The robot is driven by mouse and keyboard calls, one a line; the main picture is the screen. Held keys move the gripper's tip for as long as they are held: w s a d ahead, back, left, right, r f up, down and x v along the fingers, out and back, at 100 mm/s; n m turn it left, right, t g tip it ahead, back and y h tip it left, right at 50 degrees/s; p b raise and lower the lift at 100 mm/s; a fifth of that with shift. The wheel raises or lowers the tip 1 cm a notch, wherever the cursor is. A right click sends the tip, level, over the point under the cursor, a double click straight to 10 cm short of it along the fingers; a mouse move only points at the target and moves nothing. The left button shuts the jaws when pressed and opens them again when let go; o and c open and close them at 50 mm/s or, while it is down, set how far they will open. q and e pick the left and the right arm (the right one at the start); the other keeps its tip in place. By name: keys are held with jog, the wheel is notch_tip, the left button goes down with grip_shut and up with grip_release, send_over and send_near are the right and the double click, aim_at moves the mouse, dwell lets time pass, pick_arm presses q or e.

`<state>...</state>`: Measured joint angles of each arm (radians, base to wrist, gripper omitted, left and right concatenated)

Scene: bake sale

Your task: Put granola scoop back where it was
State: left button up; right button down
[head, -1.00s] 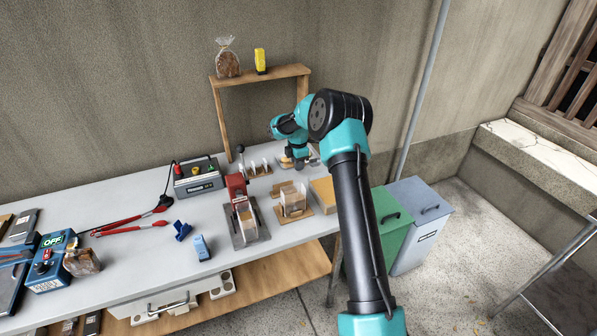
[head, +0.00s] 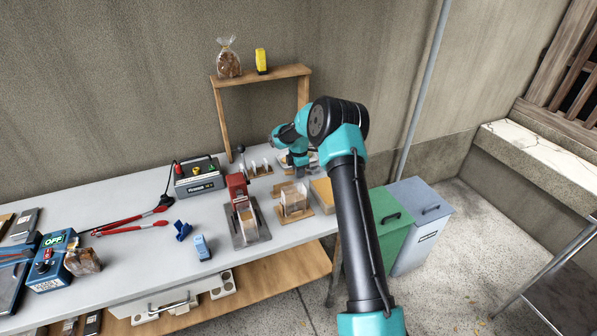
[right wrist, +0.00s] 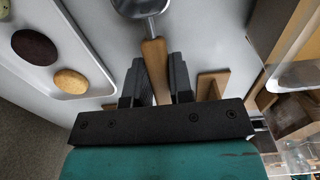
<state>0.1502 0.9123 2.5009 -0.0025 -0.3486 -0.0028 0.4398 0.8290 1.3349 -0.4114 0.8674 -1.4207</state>
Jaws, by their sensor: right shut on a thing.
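The granola scoop has a wooden handle (right wrist: 154,62) and a grey metal bowl (right wrist: 140,7), both in the right wrist view. The bowl is cut off by the top edge of that view. My right gripper (right wrist: 156,85) is shut on the handle, one finger on each side of it. In the head view my right gripper (head: 299,160) is low over the far right part of the table. I cannot make out the scoop there. My left gripper is not in view.
A white tray (right wrist: 88,84) with a dark and a pale round cookie lies beside the gripper. A clear bin on a wooden base (head: 294,199) and a red-topped dispenser (head: 237,187) stand nearer the front. A wooden shelf (head: 262,76) stands behind.

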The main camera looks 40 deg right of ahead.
jog(key=c, duration=1)
grip_release()
notch_tip(320, 180, up, 12)
jog(key=shift+r, duration=0.1)
